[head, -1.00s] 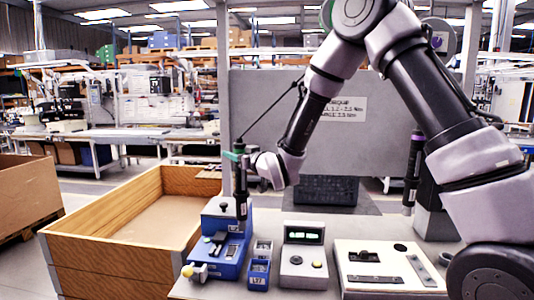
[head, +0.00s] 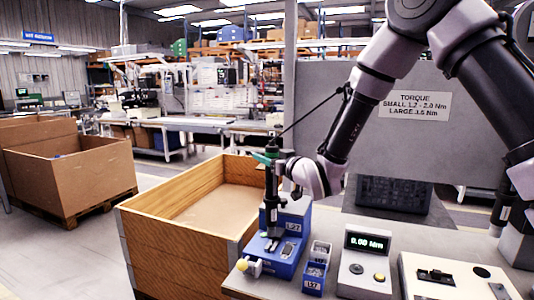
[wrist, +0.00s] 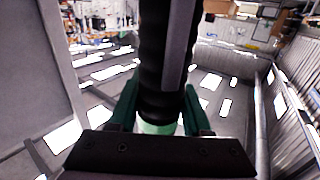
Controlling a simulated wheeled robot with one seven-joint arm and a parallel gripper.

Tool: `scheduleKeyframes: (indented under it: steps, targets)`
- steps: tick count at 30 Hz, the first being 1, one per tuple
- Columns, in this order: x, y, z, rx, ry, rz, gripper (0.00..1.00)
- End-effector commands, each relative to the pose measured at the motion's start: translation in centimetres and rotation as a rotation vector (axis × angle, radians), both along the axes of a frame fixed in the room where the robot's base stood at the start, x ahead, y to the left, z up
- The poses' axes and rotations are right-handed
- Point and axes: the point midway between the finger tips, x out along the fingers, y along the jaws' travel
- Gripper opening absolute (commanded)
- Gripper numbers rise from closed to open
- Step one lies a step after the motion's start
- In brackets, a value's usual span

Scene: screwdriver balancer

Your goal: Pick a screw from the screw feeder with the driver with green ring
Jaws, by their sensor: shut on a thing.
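The driver with green ring (head: 271,195) is a black, upright tool hanging from a dark line, with green near its top. My gripper (head: 270,159) is shut on its upper part. In the wrist view, the green fingers of my gripper (wrist: 160,110) stand on both sides of the black driver (wrist: 168,60), and a light green ring (wrist: 158,128) shows between them. The blue screw feeder (head: 286,263) stands at the table's left end. The driver's lower end is over or in front of the feeder; contact and any screw at the tip cannot be made out.
Small blue bins (head: 315,277) and a torque meter (head: 365,262) reading 0.00 Nm stand right of the feeder. A white plate (head: 455,285) lies farther right. A large wooden crate (head: 170,235) is left of the table. A grey panel (head: 400,140) rises behind.

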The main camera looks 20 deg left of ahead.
Motion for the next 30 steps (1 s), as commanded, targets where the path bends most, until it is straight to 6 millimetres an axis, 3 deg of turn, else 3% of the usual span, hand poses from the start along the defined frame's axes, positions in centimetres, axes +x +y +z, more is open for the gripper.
scheduleKeyframes:
  steps: [15,30]
  targets:
    - [-0.1,0.1,-0.1,0.000,0.000,0.002,0.00]
    - [-0.1,0.0,-1.7,0.000,0.000,0.002,0.00]
